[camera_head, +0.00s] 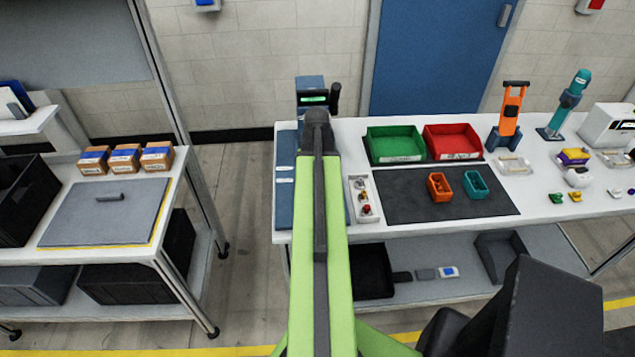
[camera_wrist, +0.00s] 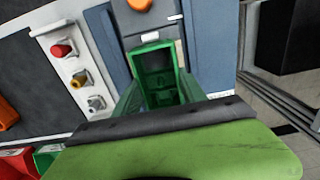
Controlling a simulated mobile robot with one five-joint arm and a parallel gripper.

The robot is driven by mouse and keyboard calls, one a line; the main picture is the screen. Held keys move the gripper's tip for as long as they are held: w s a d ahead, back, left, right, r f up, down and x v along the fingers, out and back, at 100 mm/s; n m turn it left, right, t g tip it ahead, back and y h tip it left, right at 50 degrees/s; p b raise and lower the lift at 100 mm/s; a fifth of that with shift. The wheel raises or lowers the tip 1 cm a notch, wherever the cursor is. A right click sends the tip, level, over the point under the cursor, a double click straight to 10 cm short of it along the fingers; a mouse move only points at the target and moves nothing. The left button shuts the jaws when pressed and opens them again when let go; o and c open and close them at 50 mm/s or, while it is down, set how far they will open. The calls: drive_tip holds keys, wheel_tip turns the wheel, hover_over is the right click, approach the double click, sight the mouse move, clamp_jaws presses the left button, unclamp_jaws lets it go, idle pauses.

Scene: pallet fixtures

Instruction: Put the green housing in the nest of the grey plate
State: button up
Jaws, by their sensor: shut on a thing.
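The green housing (camera_wrist: 154,72) is an open-topped box in the wrist view, with its inside showing. My gripper (camera_wrist: 158,86) is shut on it, with a green finger on either side. The housing is over a blue-grey fixture (camera_wrist: 212,35); I cannot tell whether it touches that surface. In the head view my arm hides both the gripper and the housing. A flat grey plate (camera_head: 90,222) with a yellow edge lies on the left cart, with a small dark piece (camera_head: 108,197) on it. No nest can be made out on it.
On the bench, a dark mat (camera_head: 400,207) holds an orange housing (camera_head: 440,187) and a teal housing (camera_head: 476,185). Green (camera_head: 394,145) and red (camera_head: 452,142) bins stand behind. A strip of knobs (camera_head: 363,199) lies beside my arm. Several boxes (camera_head: 124,160) line the cart's back.

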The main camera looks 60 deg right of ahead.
drive_tip(key=shift+f, duration=0.25)
drive_tip(key=o, duration=1.6)
drive_tip(key=shift+c, duration=0.2)
wheel_tip(320, 180, up, 18)
drive_tip(key=p, duration=1.7)
drive_tip(key=shift+f, duration=0.25)
